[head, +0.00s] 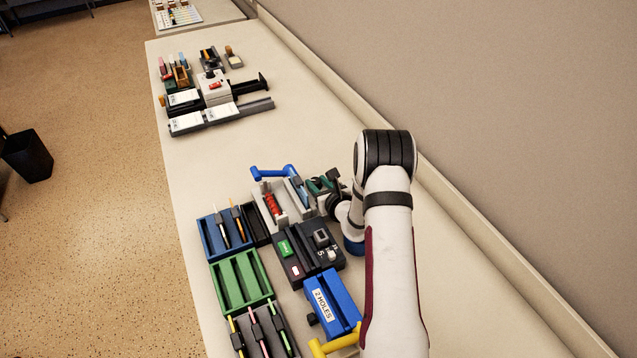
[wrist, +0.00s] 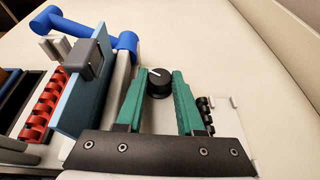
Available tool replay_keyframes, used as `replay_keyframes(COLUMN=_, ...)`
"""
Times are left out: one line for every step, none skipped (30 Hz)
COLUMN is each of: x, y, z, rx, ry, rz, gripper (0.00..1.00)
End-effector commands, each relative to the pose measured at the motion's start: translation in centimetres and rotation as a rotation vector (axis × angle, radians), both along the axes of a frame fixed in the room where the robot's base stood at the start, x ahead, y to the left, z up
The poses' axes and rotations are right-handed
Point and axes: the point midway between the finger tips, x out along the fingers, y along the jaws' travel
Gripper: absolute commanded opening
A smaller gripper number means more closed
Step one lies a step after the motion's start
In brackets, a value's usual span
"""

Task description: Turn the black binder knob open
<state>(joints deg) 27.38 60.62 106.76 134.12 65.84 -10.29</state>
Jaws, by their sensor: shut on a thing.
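The black binder knob (wrist: 159,83) is round, with a white pointer mark on top that points to the upper left in the wrist view. My gripper (wrist: 160,80) has green fingers, and their tips are closed on the knob's two sides. In the head view my gripper (head: 322,185) is at the right end of the grey binder (head: 283,214), and I cannot make out the knob clearly there. The binder has a blue handle (wrist: 75,28), a red comb (wrist: 41,106) and an upright blue panel (wrist: 86,100).
In front are a black punch unit (head: 306,252), a blue two-hole punch (head: 332,300), a green tray (head: 240,279) and a blue tray (head: 212,236). More equipment (head: 213,88) stands at the far end. The table between is clear; a wall runs along the right.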

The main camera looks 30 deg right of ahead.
Motion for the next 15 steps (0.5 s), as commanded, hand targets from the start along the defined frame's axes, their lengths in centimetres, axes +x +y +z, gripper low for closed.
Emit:
replay_keyframes(x=0.01, y=0.04, z=0.00, rx=0.001, ry=0.000, rz=-0.004, gripper=0.00)
replay_keyframes(x=0.01, y=0.04, z=0.00, rx=0.000, ry=0.000, rz=-0.004, gripper=0.00)
replay_keyframes(x=0.01, y=0.04, z=0.00, rx=0.001, ry=0.000, rz=-0.006, gripper=0.00)
replay_keyframes(x=0.02, y=0.04, z=-0.01, rx=0.001, ry=0.000, rz=-0.006, gripper=0.00)
replay_keyframes(x=0.02, y=0.04, z=-0.01, rx=0.000, ry=0.000, rz=-0.007, gripper=0.00)
replay_keyframes(x=0.02, y=0.04, z=0.00, rx=0.000, ry=0.000, rz=-0.007, gripper=0.00)
replay_keyframes(x=0.02, y=0.04, z=0.00, rx=0.000, ry=0.000, rz=-0.007, gripper=0.00)
replay_keyframes(x=0.03, y=0.04, z=0.00, rx=0.000, ry=0.000, rz=-0.005, gripper=0.00)
replay_keyframes(x=0.04, y=0.04, z=0.01, rx=0.000, ry=0.000, rz=-0.005, gripper=0.00)
replay_keyframes(x=0.04, y=0.04, z=0.01, rx=0.000, ry=-0.001, rz=-0.005, gripper=0.00)
replay_keyframes(x=0.05, y=0.04, z=0.00, rx=0.000, ry=-0.001, rz=-0.005, gripper=0.00)
replay_keyframes(x=0.05, y=0.04, z=0.00, rx=0.000, ry=-0.001, rz=-0.005, gripper=0.00)
replay_keyframes(x=0.05, y=0.04, z=0.01, rx=0.000, ry=-0.001, rz=-0.005, gripper=0.42)
replay_keyframes(x=0.05, y=0.04, z=0.01, rx=0.000, ry=-0.001, rz=-0.005, gripper=0.47)
replay_keyframes(x=0.05, y=0.04, z=0.01, rx=0.000, ry=-0.001, rz=-0.005, gripper=0.49)
